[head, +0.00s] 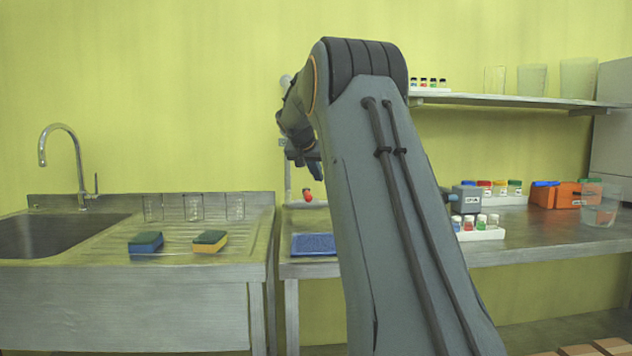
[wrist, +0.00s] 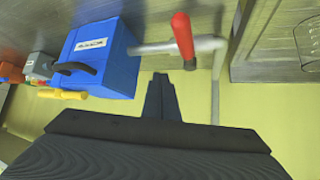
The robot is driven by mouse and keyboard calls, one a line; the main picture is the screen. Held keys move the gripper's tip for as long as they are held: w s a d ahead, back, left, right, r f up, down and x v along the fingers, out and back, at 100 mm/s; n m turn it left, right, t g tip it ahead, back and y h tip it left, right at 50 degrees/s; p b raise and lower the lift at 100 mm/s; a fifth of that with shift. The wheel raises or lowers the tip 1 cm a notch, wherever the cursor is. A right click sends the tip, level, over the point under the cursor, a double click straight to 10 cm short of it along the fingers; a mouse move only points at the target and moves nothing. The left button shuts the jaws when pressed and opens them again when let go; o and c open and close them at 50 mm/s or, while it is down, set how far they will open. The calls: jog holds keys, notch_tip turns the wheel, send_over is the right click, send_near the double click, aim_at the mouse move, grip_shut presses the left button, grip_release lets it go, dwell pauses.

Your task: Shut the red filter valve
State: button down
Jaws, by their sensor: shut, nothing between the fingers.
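The red valve handle (wrist: 183,38) shows in the wrist view, upper middle, across a pale pipe (wrist: 150,48) beside a labelled blue box (wrist: 98,58). In the head view a small red part (head: 307,196), apparently the same handle, shows below my gripper (head: 313,170). My gripper also shows in the wrist view (wrist: 160,78), shut and empty. Its tips lie just below and left of the handle's dark end in that picture; I cannot tell whether they touch. My arm hides much of the bench around the valve in the head view.
In the head view a blue mat (head: 313,244) lies on the bench. Sponges (head: 146,242) and glasses stand by the sink (head: 50,236).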

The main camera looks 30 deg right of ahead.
jog(key=w+a+r, duration=0.2)
jog(key=a+r, duration=0.2)
jog(key=a, duration=0.1)
jog(key=shift+w+r, duration=0.3)
jog(key=shift+w, duration=0.1)
